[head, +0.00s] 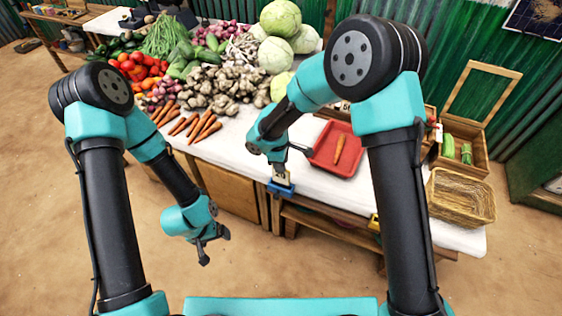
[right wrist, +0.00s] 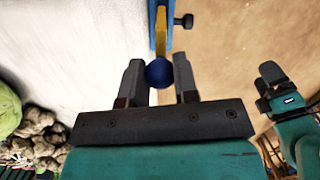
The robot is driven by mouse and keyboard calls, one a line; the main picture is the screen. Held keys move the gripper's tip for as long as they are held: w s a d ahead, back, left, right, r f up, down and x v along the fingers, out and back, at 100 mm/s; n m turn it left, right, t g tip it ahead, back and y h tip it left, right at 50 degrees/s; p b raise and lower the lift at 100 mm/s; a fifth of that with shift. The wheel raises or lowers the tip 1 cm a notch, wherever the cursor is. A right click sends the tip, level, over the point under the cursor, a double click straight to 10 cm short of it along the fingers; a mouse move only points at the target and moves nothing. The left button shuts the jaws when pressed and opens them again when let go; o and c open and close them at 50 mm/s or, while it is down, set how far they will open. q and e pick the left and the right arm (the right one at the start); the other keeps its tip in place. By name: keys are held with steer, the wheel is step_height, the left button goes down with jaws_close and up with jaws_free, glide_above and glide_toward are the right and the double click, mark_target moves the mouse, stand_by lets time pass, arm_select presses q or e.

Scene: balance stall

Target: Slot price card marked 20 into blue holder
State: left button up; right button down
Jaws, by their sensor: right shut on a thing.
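My right gripper (head: 280,163) is over the front edge of the white-topped table. In the right wrist view, its two fingers (right wrist: 160,80) are shut on the round dark-blue knob (right wrist: 159,73) of a yellow price card (right wrist: 161,32). The card's far end lines up with the blue holder (right wrist: 153,28); I cannot tell how deep it sits. The blue holder (head: 281,188) is on the table's front edge in the head view. The card's number is not readable. My left gripper (head: 214,247) hangs empty in front of the table, its fingers apart.
A red tray (head: 337,148) with a carrot lies right of my right gripper. A yellow holder (head: 375,222) is farther right on the front edge. A wicker basket (head: 461,196) stands at the right end. Vegetables, including loose carrots (head: 203,127), cover the table's left and back.

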steer(key=shift+f, duration=1.25)
steer(key=shift+f, duration=0.65)
steer(key=shift+c, duration=1.2)
jaws_free()
steer(key=shift+r, duration=0.2)
steer(key=shift+r, duration=3.35)
